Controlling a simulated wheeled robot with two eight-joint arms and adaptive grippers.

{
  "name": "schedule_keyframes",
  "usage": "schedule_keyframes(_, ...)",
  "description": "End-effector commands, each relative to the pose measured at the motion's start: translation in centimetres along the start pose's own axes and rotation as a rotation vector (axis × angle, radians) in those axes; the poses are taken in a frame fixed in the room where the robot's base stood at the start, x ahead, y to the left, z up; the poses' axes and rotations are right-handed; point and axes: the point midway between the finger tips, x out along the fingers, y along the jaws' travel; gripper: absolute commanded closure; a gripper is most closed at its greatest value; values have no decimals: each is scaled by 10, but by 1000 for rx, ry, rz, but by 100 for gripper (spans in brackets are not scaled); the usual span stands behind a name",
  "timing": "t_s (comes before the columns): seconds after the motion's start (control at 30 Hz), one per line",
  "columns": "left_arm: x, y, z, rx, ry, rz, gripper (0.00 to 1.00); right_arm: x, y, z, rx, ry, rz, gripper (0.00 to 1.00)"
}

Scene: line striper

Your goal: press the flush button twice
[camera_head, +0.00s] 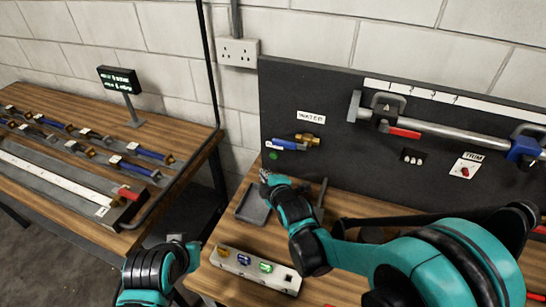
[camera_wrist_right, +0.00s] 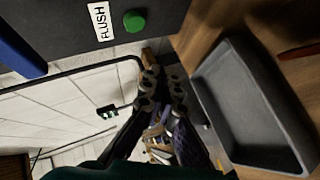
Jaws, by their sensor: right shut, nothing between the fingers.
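The green flush button (camera_head: 274,155) sits low on the left of the dark upright panel. In the right wrist view the green button (camera_wrist_right: 134,22) is at the top, beside a white label reading FLUSH (camera_wrist_right: 101,22). My right gripper (camera_head: 266,176) is just below the button in the head view, shut and empty. In the wrist view my right gripper (camera_wrist_right: 160,88) has its fingertips together, pointing toward the panel's edge, apart from the button in the picture. Whether it touches the panel I cannot tell. My left arm shows at the bottom left; its gripper is not visible.
A dark tray (camera_head: 252,207) lies on the wooden bench beside my right gripper; it also shows in the wrist view (camera_wrist_right: 222,125). A blue-handled brass valve (camera_head: 306,140) is right of the button. A white block with coloured pieces (camera_head: 228,263) is in front.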

Motion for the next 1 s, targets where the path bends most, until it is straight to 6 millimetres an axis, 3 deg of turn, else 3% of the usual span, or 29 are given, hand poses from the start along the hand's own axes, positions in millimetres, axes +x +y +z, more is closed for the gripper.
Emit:
schedule_keyframes(0.4,2,0,2,0,0,0,100,32,23,24,1,0,0,100)
schedule_keyframes(1.0,2,0,2,0,0,0,100,35,26,26,0,0,0,100)
